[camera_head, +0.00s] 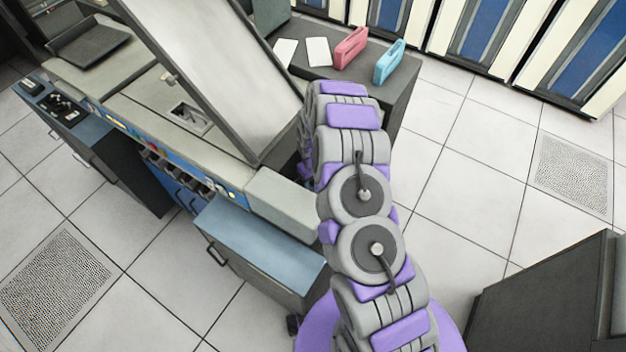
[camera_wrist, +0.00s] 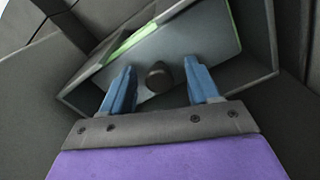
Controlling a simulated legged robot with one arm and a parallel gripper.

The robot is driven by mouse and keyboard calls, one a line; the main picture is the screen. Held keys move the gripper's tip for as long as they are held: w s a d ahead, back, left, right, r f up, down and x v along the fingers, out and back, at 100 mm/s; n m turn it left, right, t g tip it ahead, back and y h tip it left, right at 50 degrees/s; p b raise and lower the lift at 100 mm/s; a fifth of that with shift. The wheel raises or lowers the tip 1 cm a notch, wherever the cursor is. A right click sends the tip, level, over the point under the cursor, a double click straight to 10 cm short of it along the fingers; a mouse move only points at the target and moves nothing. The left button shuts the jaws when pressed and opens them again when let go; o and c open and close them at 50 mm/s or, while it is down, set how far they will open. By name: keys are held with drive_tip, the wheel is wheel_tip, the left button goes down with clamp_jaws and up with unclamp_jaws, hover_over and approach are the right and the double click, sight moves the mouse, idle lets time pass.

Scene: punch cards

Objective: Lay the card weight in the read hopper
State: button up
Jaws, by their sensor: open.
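In the wrist view my gripper (camera_wrist: 159,65) is open, with its two blue fingers apart. A dark rounded knob (camera_wrist: 158,77), which looks like the handle of the card weight, shows between the fingers. I see no clear contact with either finger. The knob stands over a grey surface inside a shallow, thin-walled tray (camera_wrist: 262,75), with a green strip along the left. I cannot tell whether this tray is the read hopper. In the head view my arm reaches toward the back table, and my gripper and the knob are hidden.
A large tilted grey panel (camera_head: 215,65) rises from the card machine (camera_head: 140,100) left of my arm. The dark back table (camera_head: 345,78) holds pink (camera_head: 350,48) and teal (camera_head: 389,62) objects and white cards (camera_head: 318,51).

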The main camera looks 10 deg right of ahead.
wheel_tip(320, 180, up, 17)
drive_tip(key=p, duration=0.2)
idle(0.3)
drive_tip(key=shift+r, duration=0.15)
drive_tip(key=s+a+r+m, duration=0.1)
drive_tip(key=s+r, duration=1.6)
drive_tip(key=r, duration=0.2)
drive_tip(key=s+r+m+g, duration=0.1)
drive_tip(key=s+r, duration=0.1)
drive_tip(key=s, duration=0.9)
drive_tip(key=s+d+r+m, duration=0.1)
drive_tip(key=s+r+m, duration=0.1)
drive_tip(key=s, duration=1)
drive_tip(key=shift+r+g, duration=0.4)
drive_tip(key=shift+r, duration=0.45)
